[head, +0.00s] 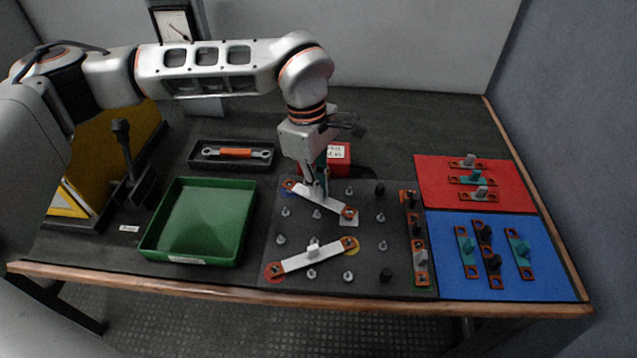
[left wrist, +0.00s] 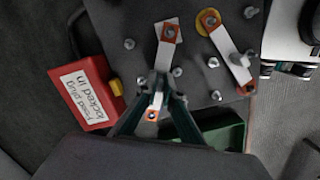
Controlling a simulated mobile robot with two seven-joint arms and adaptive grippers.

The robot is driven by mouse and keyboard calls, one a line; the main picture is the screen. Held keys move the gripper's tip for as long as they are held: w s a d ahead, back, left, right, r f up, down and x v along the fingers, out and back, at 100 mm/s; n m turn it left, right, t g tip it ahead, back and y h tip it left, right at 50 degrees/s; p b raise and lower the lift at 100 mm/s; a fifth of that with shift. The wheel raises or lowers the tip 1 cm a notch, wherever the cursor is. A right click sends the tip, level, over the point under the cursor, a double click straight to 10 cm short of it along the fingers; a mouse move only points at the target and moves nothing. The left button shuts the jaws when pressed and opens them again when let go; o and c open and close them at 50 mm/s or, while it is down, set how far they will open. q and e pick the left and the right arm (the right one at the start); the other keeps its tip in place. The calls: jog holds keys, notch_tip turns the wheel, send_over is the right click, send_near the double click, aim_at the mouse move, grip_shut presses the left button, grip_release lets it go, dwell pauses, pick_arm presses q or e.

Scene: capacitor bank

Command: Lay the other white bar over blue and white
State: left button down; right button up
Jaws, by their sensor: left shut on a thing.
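A white bar with orange ends (head: 332,204) is held in my left gripper (head: 317,197), which is shut on its middle. It also shows between the fingers in the left wrist view (left wrist: 165,55). In the head view its left end is over the blue mark (head: 287,190) and its right end is over the white mark (head: 350,221). I cannot tell whether it touches the board. The other white bar (head: 300,260) lies from the red mark (head: 270,275) to the yellow mark (head: 354,251). My right gripper is not in view.
The dark board (head: 325,235) carries several small studs. A green tray (head: 200,220) stands to its left, and a red box (head: 339,155) stands behind it. Red (head: 432,185) and blue (head: 445,280) mats with parts lie at the right.

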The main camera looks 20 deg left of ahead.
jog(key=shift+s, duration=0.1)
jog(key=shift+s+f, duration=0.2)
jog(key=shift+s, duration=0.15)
pick_arm(q)
jog(key=shift+f, duration=0.2)
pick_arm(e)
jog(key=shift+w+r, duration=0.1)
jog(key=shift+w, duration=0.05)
pick_arm(q)
jog(key=shift+f, duration=0.2)
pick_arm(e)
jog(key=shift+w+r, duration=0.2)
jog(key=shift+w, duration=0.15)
pick_arm(q)
jog(key=shift+f, duration=0.15)
jog(key=c, duration=2.2)
grip_release()
jog(key=shift+o, duration=0.5)
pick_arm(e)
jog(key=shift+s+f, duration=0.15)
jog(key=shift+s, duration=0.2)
